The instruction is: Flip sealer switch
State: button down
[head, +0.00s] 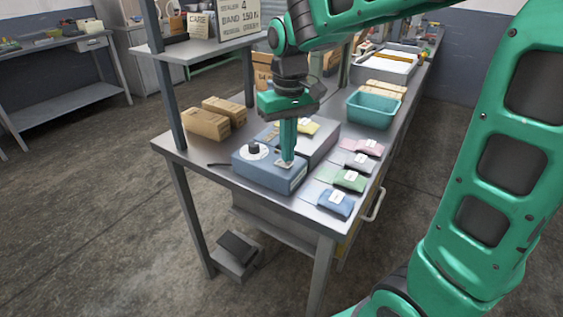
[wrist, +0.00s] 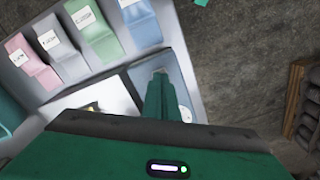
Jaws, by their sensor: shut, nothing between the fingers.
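The sealer is a blue-grey box (head: 254,171) with a dark dial on a white disc (head: 253,150), near the front left of the bench. Its blue top (wrist: 177,62) also shows in the wrist view. My gripper (head: 287,160) points down with its fingers shut and empty. The fingertips are at a small pale plate (head: 285,165) on the sealer's front right.
Several labelled pouches, blue (head: 335,203), green (head: 349,181), grey and pink, lie right of the sealer. A teal bin (head: 373,109) stands behind them. Cardboard boxes (head: 206,124) stand at the back left. A shelf (head: 205,48) overhangs the bench on uprights.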

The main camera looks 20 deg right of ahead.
jog(key=shift+f, duration=0.7)
dwell(0.6)
jog(key=shift+r, duration=0.15)
notch_tip(320, 180, up, 7)
dwell(0.8)
dwell(0.3)
jog(key=s+d+f+m, duration=0.3)
jog(key=s+d+f, duration=0.2)
jog(key=s+d, duration=0.3)
jog(key=s+d+f+m, duration=0.4)
jog(key=s+d, duration=0.5)
jog(key=s, duration=0.6)
jog(key=shift+s+d+f+m, duration=0.2)
jog(key=shift+f+m, duration=0.1)
jog(key=shift+f, duration=0.25)
jog(key=shift+w, duration=0.15)
